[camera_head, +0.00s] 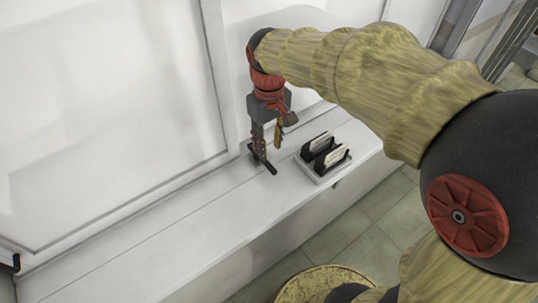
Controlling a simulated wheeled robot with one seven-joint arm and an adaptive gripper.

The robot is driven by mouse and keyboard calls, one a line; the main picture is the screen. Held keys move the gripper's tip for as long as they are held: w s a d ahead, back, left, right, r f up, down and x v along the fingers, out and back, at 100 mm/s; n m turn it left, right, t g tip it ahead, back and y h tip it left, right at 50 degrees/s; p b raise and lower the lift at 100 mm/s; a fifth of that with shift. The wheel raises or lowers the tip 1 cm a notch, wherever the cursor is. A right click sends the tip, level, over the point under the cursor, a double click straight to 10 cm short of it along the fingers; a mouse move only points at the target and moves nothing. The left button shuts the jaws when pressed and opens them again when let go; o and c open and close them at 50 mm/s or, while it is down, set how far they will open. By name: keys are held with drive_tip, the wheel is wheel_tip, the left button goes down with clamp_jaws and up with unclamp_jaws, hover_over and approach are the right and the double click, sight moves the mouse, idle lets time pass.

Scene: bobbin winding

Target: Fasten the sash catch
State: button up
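A white sash window with large panes (110,110) stands along the left and back. A short black bar (270,167), which looks like the catch's lever, lies at the sill near the foot of the frame upright. My gripper (268,148) points down just over it. Its two fingers show a gap between them, and the left finger is at the bar. I cannot tell whether it touches the bar. The fingertips partly cover the bar, so the catch's base and keeper are not clear.
A small white tray (322,177) holding two black holders with pale cards (337,157) stands on the sill (170,235), close to the right of my gripper. Another black fitting (10,264) shows at the far left edge. The sill between is clear.

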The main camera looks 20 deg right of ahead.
drive_tip(key=shift+r, duration=2.15)
